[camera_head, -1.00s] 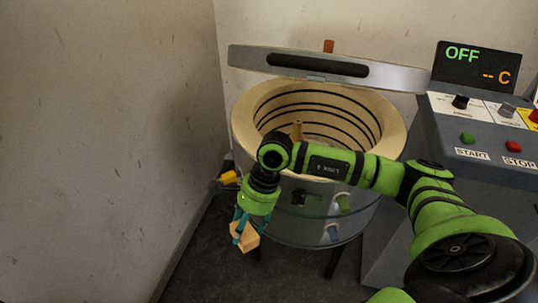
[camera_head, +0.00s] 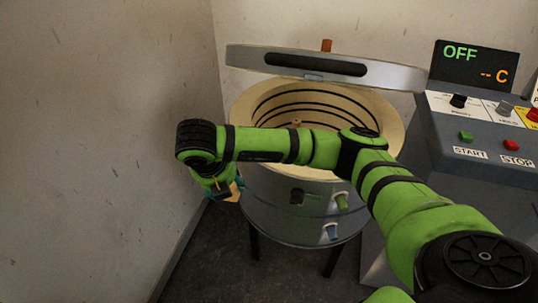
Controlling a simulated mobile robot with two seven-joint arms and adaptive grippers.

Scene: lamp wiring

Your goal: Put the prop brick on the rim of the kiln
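The kiln (camera_head: 275,215) stands in the middle, its lid (camera_head: 395,76) raised above the opening. Its wide tan rim (camera_head: 240,112) shows on the left and right; my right arm crosses in front of the near part. My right gripper (camera_head: 230,189) hangs at the kiln's left side, below rim level in the picture, partly hidden by its own wrist. Its teal fingers are on the small tan prop brick (camera_head: 233,193), of which only a part shows. My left gripper is not in view.
A control panel with START (camera_head: 466,136) and STOP (camera_head: 511,145) buttons stands on the right, its display (camera_head: 470,66) reading OFF. A wall is close on the left. A small tan post (camera_head: 296,123) shows inside the kiln opening.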

